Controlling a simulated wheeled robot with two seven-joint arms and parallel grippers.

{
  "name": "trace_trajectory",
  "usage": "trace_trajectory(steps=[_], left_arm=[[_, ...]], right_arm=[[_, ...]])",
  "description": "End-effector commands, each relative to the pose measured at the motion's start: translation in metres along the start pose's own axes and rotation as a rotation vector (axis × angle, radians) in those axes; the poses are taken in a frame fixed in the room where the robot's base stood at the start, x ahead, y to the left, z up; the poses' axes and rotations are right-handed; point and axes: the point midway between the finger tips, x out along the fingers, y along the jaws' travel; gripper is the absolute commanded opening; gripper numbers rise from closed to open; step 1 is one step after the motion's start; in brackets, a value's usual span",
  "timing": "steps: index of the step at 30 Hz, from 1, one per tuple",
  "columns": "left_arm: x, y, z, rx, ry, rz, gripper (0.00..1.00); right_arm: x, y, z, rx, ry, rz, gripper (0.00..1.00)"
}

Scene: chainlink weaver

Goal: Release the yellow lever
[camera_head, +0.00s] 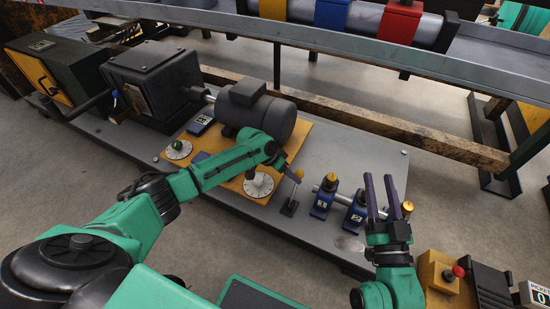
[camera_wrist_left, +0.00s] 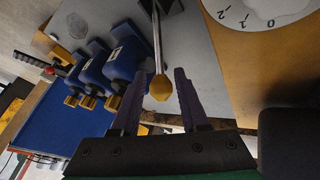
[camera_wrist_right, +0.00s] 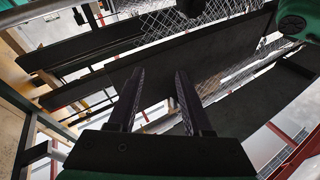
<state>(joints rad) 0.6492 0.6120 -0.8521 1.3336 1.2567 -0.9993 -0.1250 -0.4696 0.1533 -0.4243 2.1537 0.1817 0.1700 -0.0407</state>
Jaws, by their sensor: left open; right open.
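The yellow lever is a thin metal rod on a dark base with a yellow knob (camera_head: 299,174), standing near the middle of the grey platform. In the left wrist view the yellow knob (camera_wrist_left: 161,88) lies between the two fingers, with a visible gap on each side. My left gripper (camera_head: 292,171) is open around or just beside the knob; the exact depth is hard to tell. The rod leads away from the gripper to its dark base. My right gripper (camera_head: 377,184) is open and empty, pointing up, to the right of the lever.
Blue numbered blocks with yellow knobs (camera_head: 322,203) stand right of the lever. A white dial (camera_head: 259,186) on an orange plate and a dark motor (camera_head: 256,110) are close by. A grey shelf crosses the back. A yellow box with a red button (camera_head: 446,277) stands at lower right.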

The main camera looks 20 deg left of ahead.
Motion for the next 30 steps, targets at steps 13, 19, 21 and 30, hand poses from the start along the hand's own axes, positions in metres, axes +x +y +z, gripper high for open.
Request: trace_trajectory(steps=[13, 19, 21, 30], left_arm=[[-0.018, 0.001, -0.001, 0.001, 0.001, 0.000, 0.44], [-0.029, 0.001, -0.001, 0.000, 0.002, 0.000, 0.44], [-0.033, 0.001, -0.002, 0.001, 0.002, 0.001, 0.44], [-0.077, 0.002, -0.005, 0.003, 0.003, -0.002, 0.44]], right_arm=[[-0.050, -0.004, 0.081, 0.075, -0.267, 0.035, 0.50], [-0.092, -0.010, 0.124, 0.117, -0.426, 0.052, 0.50], [-0.106, -0.013, 0.136, 0.132, -0.474, 0.057, 0.50], [-0.146, -0.028, 0.148, 0.174, -0.644, 0.066, 0.50]])
